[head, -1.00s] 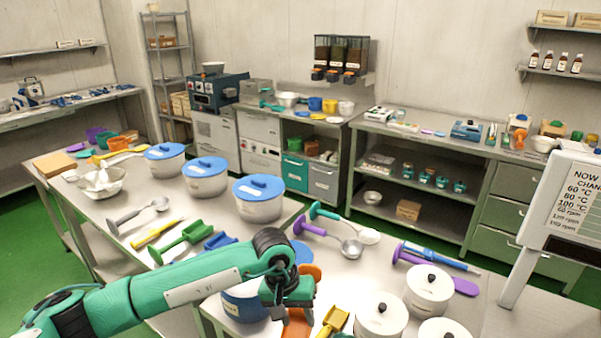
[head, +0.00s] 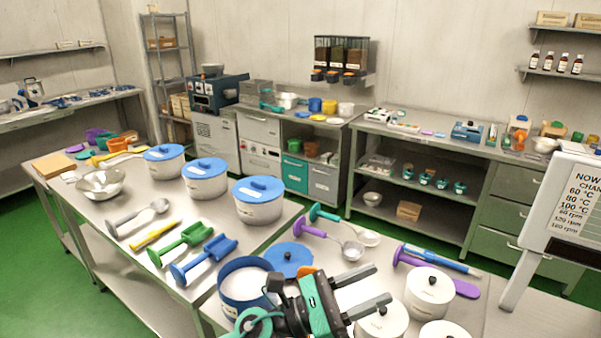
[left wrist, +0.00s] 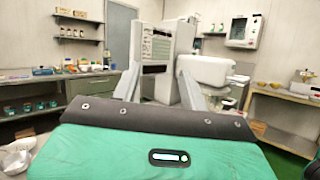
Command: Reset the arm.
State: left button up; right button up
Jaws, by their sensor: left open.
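My left gripper (head: 366,292) is at the bottom middle of the head view, above the near table. Its two grey fingers are apart and point right, with nothing between them. In the left wrist view the fingers (left wrist: 160,85) also stand apart and empty, facing the sign and machines across the room. The blue pot (head: 246,284), open and with pale contents, stands just left of the gripper. Its blue lid (head: 289,260) lies behind it on the table.
White lidded pots (head: 430,292) stand right of my left gripper. Ladles (head: 345,248) and a blue-and-purple tool (head: 440,259) lie behind. Blue-lidded pots (head: 205,180), scoops (head: 203,258) and a steel bowl (head: 100,183) are on the left table. A sign (head: 570,205) stands at right.

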pick_arm(q)
jog(key=w+a+f+n+t+y, duration=0.25)
jog(key=a+n+t+y, duration=0.45)
jog(key=n, duration=0.7)
jog(key=w+a+f+n+t+y, duration=0.1)
jog(key=w+a+n+t+y, duration=0.3)
jog(key=a+n+t+y, duration=0.65)
jog(key=s+a+f+n+g+y, duration=0.25)
jog(key=a+f+n+g, duration=0.2)
jog(key=f+n, duration=0.4)
jog(key=s+a+f+n+g+y, duration=0.2)
jog(key=s+a+f+n+g, duration=0.15)
jog(key=a+f+n, duration=0.45)
jog(key=s+a+f+n+g, duration=0.2)
jog(key=s+f+n+g, duration=0.3)
jog(key=s, duration=0.5)
jog(key=s+a+f+n+g, duration=0.2)
jog(key=s+f+n+g, duration=0.3)
jog(key=s, duration=0.5)
notch_tip(320, 180, down, 32)
jog(key=g, duration=0.2)
jog(key=s+a+f, duration=0.3)
jog(key=s+f, duration=1.5)
jog(key=s, duration=0.1)
jog(key=shift+s+f+m+g, duration=0.25)
jog(key=shift+f+m+g, duration=0.05)
jog(key=shift+f+g, duration=0.1)
